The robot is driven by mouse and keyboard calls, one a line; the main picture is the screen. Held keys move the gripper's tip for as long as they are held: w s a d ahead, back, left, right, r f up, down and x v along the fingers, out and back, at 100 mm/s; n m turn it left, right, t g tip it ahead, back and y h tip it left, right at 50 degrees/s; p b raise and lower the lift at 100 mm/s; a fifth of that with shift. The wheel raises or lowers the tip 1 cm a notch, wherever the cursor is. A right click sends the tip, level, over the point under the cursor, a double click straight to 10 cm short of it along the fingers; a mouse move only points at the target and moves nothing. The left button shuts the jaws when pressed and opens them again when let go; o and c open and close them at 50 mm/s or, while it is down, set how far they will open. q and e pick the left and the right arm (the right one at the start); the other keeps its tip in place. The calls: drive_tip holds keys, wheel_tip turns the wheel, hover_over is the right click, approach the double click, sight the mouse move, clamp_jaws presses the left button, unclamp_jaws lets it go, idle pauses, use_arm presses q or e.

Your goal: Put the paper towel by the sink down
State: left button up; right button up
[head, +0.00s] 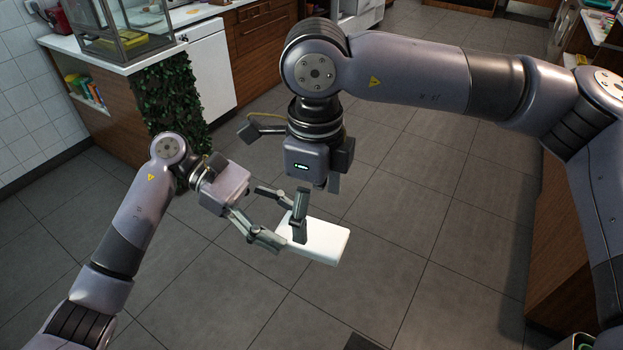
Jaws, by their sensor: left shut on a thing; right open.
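A white, flat, box-like thing (322,243), which I take to be the paper towel, is held above the floor near the middle of the head view. My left gripper (284,223) is shut on its left end. My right gripper (316,208) hangs just above the left part of the white thing, open. It overlaps the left gripper's fingers in the picture, and I cannot tell whether it touches the white thing. I cannot make out a sink.
A white counter (125,62) with a glass case (118,22) stands at the upper left, with ivy (170,105) on its end. Wooden cabinets (262,42) line the back. A shelf unit (598,60) stands at the right edge. The grey tiled floor (420,210) is largely clear.

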sight(314, 235)
wheel_tip(314, 235, down, 6)
idle(0.4)
drive_tip(key=c, duration=1.2)
use_arm(q)
drive_tip(key=o, duration=0.9)
